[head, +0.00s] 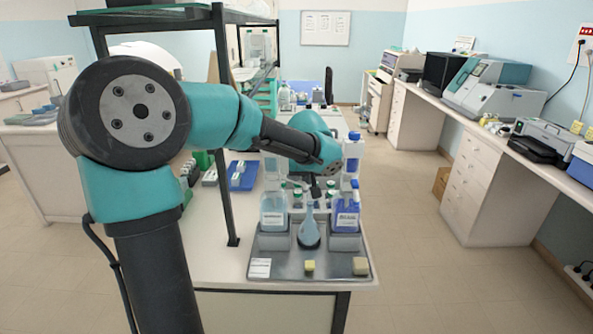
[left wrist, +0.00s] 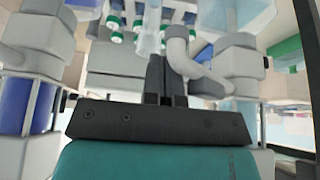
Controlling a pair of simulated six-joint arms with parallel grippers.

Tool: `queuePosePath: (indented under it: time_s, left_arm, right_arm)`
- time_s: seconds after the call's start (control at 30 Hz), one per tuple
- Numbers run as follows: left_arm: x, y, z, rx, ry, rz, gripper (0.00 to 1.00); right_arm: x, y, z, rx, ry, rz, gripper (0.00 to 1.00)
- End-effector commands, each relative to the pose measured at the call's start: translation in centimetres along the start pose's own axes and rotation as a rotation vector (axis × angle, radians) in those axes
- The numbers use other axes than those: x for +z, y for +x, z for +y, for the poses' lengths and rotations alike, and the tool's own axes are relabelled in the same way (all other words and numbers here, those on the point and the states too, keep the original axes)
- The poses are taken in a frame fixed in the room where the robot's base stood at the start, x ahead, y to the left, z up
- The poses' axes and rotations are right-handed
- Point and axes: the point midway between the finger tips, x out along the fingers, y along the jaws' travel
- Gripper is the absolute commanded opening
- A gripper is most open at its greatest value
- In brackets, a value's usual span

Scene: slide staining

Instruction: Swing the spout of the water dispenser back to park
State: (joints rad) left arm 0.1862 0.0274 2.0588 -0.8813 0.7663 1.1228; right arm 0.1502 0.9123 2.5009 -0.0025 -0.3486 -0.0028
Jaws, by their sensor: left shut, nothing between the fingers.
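In the head view, a pale-blue labelled bottle (head: 273,212) and a darker blue one (head: 345,215) stand on either side of a grey tray. The label writing is too small to read. In the left wrist view, a curved grey spout (left wrist: 179,52) reaches toward the pale-blue dispenser (left wrist: 238,112) at right, which looks like the water one. My left gripper (head: 314,190) is over the tray between the bottles; its shut, empty fingers (left wrist: 166,72) are close beside the spout. I cannot tell whether they touch it. My right gripper is not in view.
A pale-blue flask (head: 309,233) stands between the bottles on the grey tray (head: 290,264). A yellow block (head: 310,266) and a tan block (head: 361,266) lie at the tray's front. A dark shelf post (head: 225,150) rises to the left. Several green-capped bottles stand behind.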

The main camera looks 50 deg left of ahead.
Motion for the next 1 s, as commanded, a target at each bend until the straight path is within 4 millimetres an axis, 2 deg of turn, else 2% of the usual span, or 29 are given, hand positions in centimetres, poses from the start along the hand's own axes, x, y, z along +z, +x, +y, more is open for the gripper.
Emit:
queuePosePath:
  time_s: [0.23,0.67,1.0]
  left_arm:
    - [1.1,-0.5,-0.2,0.0,-0.001,0.0,0.0]
    - [1.3,-0.6,-0.4,0.0,-0.001,0.0,0.0]
    - [2.6,-1.3,-1.1,0.0,0.0,0.0,0.0]
  right_arm:
    - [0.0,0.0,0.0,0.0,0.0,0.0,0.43]
    - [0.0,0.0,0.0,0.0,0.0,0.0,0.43]
    - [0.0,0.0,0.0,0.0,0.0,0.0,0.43]
